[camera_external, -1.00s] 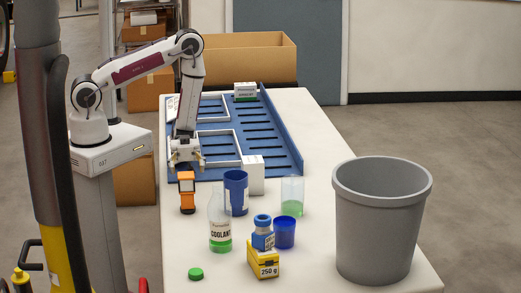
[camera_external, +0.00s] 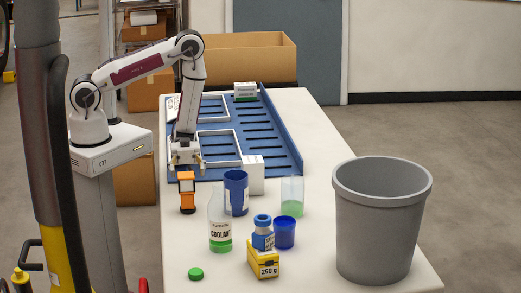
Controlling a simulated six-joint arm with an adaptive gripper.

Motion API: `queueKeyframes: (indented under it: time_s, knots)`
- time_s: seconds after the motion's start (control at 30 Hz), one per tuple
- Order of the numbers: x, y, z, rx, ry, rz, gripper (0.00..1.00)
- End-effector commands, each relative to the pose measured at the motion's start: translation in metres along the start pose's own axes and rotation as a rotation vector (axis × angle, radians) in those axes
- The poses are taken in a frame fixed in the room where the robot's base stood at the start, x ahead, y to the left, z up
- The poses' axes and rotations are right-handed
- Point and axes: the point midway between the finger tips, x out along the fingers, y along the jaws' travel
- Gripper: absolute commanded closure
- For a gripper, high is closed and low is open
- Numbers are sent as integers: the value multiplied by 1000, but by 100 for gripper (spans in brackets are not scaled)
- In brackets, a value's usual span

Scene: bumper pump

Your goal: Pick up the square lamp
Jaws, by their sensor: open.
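A small orange and dark upright object with a square head (camera_external: 187,192), which looks like the square lamp, stands on the white table near its left edge. My gripper (camera_external: 187,171) points down just behind and above the lamp's head in the picture. Its fingers are apart, with nothing seen between them. I cannot tell the exact gap in depth between the fingertips and the lamp.
A blue cup (camera_external: 236,192), a coolant bottle (camera_external: 220,228) and a white box (camera_external: 253,175) stand right of the lamp. The blue slotted tray (camera_external: 291,150) lies behind. A green cap (camera_external: 196,274), yellow box (camera_external: 263,264) and grey bin (camera_external: 380,225) are nearer the camera.

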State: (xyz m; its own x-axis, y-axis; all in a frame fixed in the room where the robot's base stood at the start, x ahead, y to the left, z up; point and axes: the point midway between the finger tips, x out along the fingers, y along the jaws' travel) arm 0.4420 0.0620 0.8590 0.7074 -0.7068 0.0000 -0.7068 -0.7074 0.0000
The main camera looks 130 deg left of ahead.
Motion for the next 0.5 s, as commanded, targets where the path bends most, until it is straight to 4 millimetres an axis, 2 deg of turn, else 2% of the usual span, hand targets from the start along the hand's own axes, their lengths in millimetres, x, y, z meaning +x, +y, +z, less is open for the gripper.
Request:
queueKeyframes:
  time_s: [0.27, 0.5]
  knots:
    - [6, 2, -1, 0, 0, 2, 44]
    - [26, 6, -4, -1, 0, 3, 44]
